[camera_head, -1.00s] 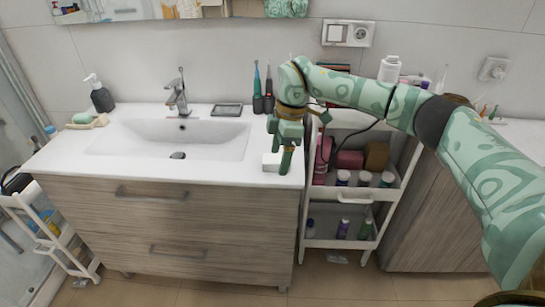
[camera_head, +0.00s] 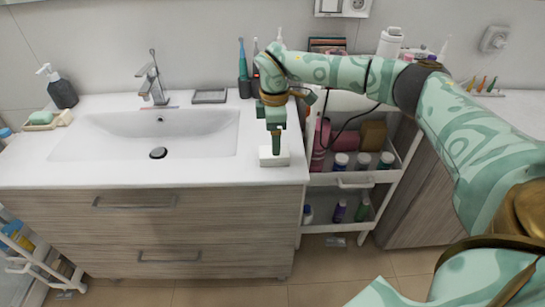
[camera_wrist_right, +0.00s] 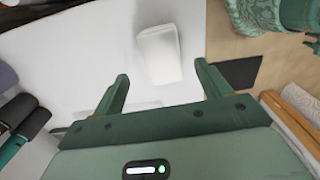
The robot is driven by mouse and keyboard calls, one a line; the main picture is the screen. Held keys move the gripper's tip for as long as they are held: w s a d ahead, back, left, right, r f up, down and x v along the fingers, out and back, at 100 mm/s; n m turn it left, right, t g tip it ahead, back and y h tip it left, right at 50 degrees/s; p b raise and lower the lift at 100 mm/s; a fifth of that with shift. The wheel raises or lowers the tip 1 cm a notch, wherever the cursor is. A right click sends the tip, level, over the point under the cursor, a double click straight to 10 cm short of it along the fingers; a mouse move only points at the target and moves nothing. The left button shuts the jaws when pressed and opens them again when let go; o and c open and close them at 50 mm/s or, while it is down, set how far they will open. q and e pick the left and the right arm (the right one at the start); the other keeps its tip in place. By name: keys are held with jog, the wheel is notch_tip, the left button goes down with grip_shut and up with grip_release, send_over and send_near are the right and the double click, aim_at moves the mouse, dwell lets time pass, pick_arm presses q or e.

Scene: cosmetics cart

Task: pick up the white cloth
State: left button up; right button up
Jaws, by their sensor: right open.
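The white cloth (camera_head: 268,160) is a small, folded-looking block on the right end of the white sink counter, close to its front edge. In the right wrist view the cloth (camera_wrist_right: 159,55) lies just beyond the fingertips, roughly centred between them. My right gripper (camera_head: 275,147) points down at the cloth and hides part of it in the head view. In the wrist view the right gripper (camera_wrist_right: 163,78) has its two fingers spread, with nothing between them. I cannot tell whether the fingers touch the cloth. My left gripper is not in view.
The sink basin (camera_head: 158,135) lies left of the cloth. Toothbrushes in dark holders (camera_head: 245,85) and a grey soap dish (camera_head: 209,96) stand at the back. The white cart (camera_head: 355,180) with bottles stands right of the counter. The counter around the cloth is clear.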

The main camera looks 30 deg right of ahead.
aim_at(266, 159)
jog(key=shift+f, duration=0.55)
notch_tip(266, 159, down, 5)
jog(key=shift+a+f+b, duration=0.1)
jog(key=shift+a+b, duration=0.05)
jog(key=shift+b, duration=0.75)
jog(key=shift+s, duration=0.1)
jog(key=shift+c, duration=0.6)
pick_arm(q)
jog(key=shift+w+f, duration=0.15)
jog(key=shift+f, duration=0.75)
pick_arm(e)
jog(key=c, duration=0.9)
